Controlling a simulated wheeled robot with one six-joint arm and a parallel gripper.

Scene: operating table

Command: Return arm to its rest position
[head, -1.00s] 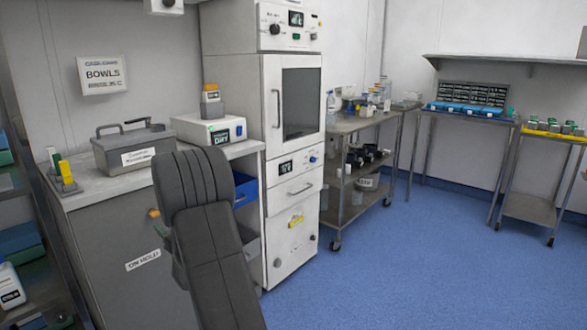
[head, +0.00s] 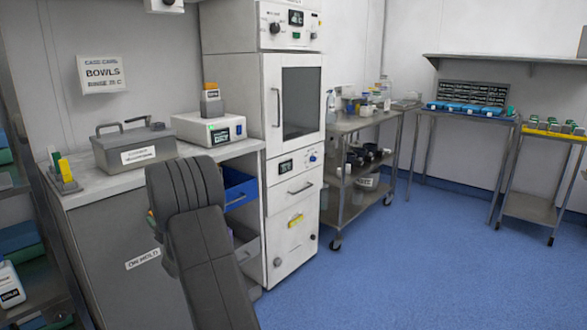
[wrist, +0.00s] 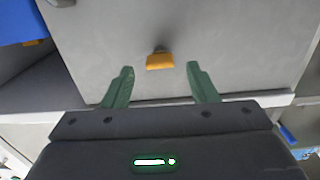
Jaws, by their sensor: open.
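My gripper (wrist: 160,80) shows in the wrist view with its two green fingers spread apart and nothing between them. Beyond the fingertips is a light grey cabinet front with a small yellow-orange tab (wrist: 160,61) on it; whether the fingers are near it in depth I cannot tell. In the head view my dark grey arm rises in front of the counter, and my gripper is hidden behind it.
A grey counter (head: 100,197) carries a lidded grey box (head: 133,147) and a white device (head: 208,129). A blue drawer (head: 240,187) sits open beside a tall white cabinet (head: 292,230). Steel carts (head: 340,215) stand further right. The blue floor (head: 420,270) at right is clear.

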